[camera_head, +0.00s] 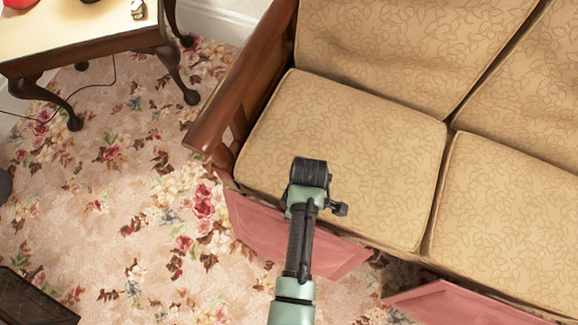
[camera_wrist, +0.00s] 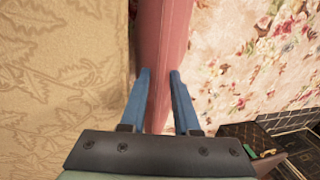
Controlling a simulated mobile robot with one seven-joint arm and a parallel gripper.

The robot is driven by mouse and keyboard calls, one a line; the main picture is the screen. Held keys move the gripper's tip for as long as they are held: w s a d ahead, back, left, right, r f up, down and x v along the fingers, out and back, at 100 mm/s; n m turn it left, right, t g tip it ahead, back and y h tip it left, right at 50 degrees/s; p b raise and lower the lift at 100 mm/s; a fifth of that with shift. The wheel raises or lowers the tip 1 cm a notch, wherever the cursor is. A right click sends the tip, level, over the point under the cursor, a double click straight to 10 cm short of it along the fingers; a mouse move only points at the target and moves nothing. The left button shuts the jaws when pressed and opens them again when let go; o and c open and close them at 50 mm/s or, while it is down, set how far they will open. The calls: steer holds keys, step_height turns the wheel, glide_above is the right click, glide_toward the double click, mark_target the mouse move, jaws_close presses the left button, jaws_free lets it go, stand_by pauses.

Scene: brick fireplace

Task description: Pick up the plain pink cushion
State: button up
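A plain pink cushion (camera_head: 265,235) leans against the front of the sofa, below the seat's left end. My arm covers part of it in the camera_head view. A second pink cushion or panel (camera_head: 455,302) shows farther right along the sofa's front. In the wrist view a pink edge (camera_wrist: 164,40) runs lengthwise between my gripper's two blue fingers. My gripper (camera_wrist: 160,82) has its fingers apart, one on each side of this edge. The right finger is at or very near the pink fabric. Firm contact on both sides does not show. The fingertips are hidden in the camera_head view.
The beige patterned sofa (camera_head: 345,130) has a wooden armrest (camera_head: 225,115) left of my arm. A side table (camera_head: 75,35) stands at the upper left. A dark box (camera_head: 30,300) sits at the lower left. The floral carpet (camera_head: 120,200) is open between them.

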jaws_close()
stand_by(1.3)
